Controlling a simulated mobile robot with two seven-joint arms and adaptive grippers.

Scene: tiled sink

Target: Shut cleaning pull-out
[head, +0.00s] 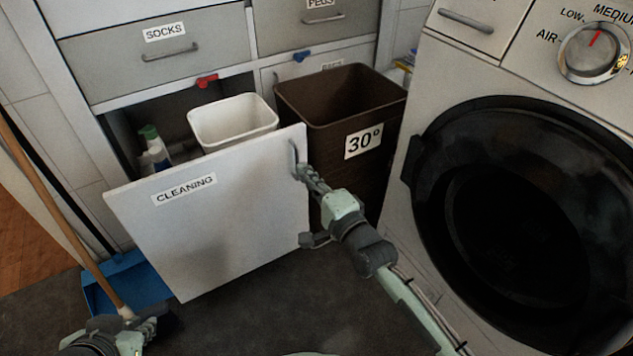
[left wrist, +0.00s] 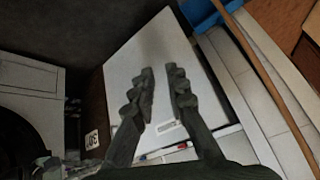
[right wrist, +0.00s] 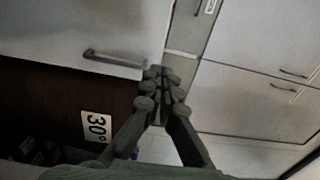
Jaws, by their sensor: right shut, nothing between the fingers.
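The cleaning pull-out is open, with its white front panel (head: 220,225) labelled CLEANING standing out from the cabinet. A grey handle (head: 292,152) sits near the panel's right edge; it also shows in the right wrist view (right wrist: 113,62). My right gripper (head: 300,173) is shut and empty beside the handle and the panel's right edge; whether it touches the panel is unclear. Its closed fingers also show in the right wrist view (right wrist: 161,78). My left gripper (left wrist: 161,72) is open and empty, its fingers pointing across the panel (left wrist: 140,55). It is low at left in the head view (head: 160,318).
A white bin (head: 232,121) and a green-capped bottle (head: 152,145) are behind the panel. A brown 30° hamper (head: 340,105) stands right of it, then the washing machine (head: 420,230). A broom handle (head: 60,215) and blue dustpan (head: 135,280) are at left.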

